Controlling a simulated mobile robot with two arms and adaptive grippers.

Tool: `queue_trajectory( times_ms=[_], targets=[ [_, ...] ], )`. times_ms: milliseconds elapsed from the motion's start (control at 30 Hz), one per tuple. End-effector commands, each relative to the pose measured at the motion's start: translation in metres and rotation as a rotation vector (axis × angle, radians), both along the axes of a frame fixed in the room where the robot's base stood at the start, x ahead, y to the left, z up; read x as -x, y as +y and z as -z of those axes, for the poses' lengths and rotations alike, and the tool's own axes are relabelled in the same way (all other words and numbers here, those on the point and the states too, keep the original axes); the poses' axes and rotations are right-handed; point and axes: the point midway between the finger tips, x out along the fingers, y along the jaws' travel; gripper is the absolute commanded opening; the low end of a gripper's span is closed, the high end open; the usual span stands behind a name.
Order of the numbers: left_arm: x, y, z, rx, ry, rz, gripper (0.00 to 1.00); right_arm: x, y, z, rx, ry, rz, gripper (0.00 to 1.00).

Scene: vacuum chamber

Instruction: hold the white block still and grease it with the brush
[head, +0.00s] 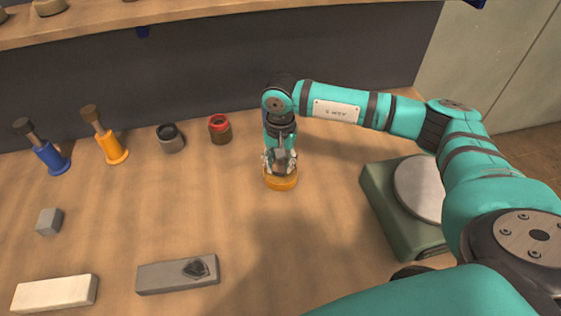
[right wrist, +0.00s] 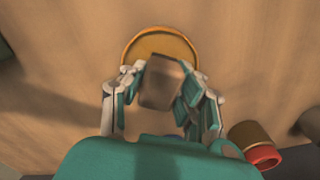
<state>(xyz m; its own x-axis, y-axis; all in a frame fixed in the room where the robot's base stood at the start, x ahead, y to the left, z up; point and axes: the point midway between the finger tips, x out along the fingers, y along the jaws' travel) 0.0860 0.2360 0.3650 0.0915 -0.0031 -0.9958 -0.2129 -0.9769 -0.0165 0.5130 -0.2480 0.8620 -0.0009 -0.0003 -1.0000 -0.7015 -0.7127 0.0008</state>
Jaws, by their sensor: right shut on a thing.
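The white block (head: 54,293) lies flat on the wooden table at the front left in the head view, with nothing touching it. My right gripper (head: 280,160) points down at the middle of the table. It is shut on a dark grey-brown piece, which shows between the fingers in the right wrist view (right wrist: 161,82). Directly below is a round orange dish or base (head: 281,183), also seen in the right wrist view (right wrist: 160,40). I cannot tell whether the held piece is the brush or whether it touches the orange part. My left gripper is not in view.
A grey block with a dark patch (head: 155,277) lies right of the white block. A small grey cube (head: 49,221), blue (head: 50,158) and orange (head: 111,147) dark-topped holders, a grey jar (head: 171,142) and a red-rimmed jar (head: 220,132) stand left. A green scale-like box (head: 400,220) is right.

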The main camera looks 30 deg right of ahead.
Motion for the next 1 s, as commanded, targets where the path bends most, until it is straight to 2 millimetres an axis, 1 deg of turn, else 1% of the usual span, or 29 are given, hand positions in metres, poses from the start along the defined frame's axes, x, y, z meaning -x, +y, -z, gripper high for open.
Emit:
queue_trajectory(
  times_ms=[1000],
  targets=[
    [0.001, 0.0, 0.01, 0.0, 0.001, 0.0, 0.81, 0.0, 0.0, 0.011, 0.0, 0.0, 0.0, 0.04]
  ],
)
